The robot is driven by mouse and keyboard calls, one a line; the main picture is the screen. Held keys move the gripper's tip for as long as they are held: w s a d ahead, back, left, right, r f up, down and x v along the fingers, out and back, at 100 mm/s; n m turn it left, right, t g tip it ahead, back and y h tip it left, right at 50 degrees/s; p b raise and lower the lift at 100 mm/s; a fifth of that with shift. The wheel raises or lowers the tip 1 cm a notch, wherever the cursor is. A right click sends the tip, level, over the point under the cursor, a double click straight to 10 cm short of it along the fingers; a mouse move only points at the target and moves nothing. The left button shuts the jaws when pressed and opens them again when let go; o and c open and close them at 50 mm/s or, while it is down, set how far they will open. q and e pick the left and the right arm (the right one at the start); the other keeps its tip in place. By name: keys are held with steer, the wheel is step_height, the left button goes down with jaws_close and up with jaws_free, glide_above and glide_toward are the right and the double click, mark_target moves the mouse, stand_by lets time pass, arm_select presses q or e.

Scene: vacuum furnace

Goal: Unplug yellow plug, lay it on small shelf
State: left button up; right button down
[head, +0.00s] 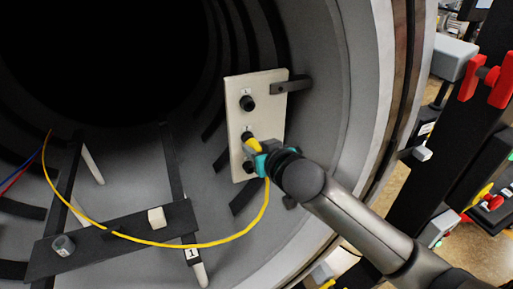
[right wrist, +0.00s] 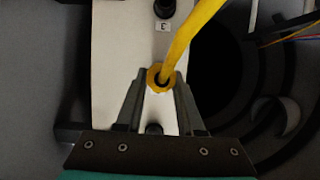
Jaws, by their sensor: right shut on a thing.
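The yellow plug (head: 253,144) is at the pale socket panel (head: 240,95) on the furnace's inner wall. My right gripper (head: 258,158) is at the panel's lower part, shut on the plug. In the right wrist view the plug (right wrist: 160,77) sits between the fingertips of my gripper (right wrist: 158,84), with its yellow cable rising away. I cannot tell whether the plug is still seated in its socket. The yellow cable (head: 225,243) hangs below the gripper and loops left. A narrow dark shelf (head: 110,236) lies low at the left. My left gripper is not in view.
A white block (head: 156,217) and a grey cylinder (head: 64,245) stand on the dark shelf. A dark bracket (head: 289,87) juts from the panel's upper right. The furnace rim (head: 375,100) curves at the right.

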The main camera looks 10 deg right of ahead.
steer(key=shift+s, duration=0.2)
steer(key=shift+s+d+p, duration=0.15)
steer(key=shift+s+p, duration=0.3)
steer(key=shift+s, duration=0.25)
steer(key=shift+s, duration=0.1)
steer(key=shift+s+d+p, duration=0.15)
steer(key=shift+s+p, duration=0.2)
steer(key=shift+s, duration=0.4)
steer(key=shift+s+d+p, duration=0.15)
steer(key=shift+s+p, duration=0.15)
steer(key=shift+s, duration=0.4)
